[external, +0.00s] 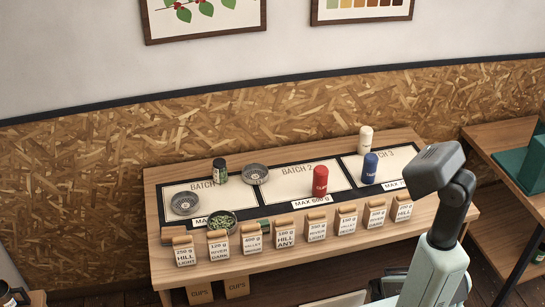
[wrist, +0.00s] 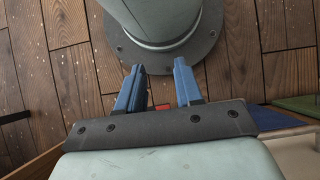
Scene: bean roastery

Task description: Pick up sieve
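Two round grey metal dishes that look like sieves lie on the wooden table in the external view. One sieve-like dish (external: 185,204) is at the left on the Batch 1 field. The other sieve-like dish (external: 255,174) is further back, near the line between Batch 1 and Batch 2. Mesh is too small to make out surely. My gripper (wrist: 159,65) shows in the wrist view with its two blue fingers apart and nothing between them. It points down at my own base and the floor, away from the dishes. In the external view my arm stands at the right.
A dark bowl of green beans (external: 220,223) and a dark jar (external: 220,171) stand near the dishes. Red (external: 320,180), blue (external: 370,167) and cream (external: 365,140) containers stand further right. Several labelled bags (external: 285,231) line the front edge. A shelf (external: 500,140) stands at right.

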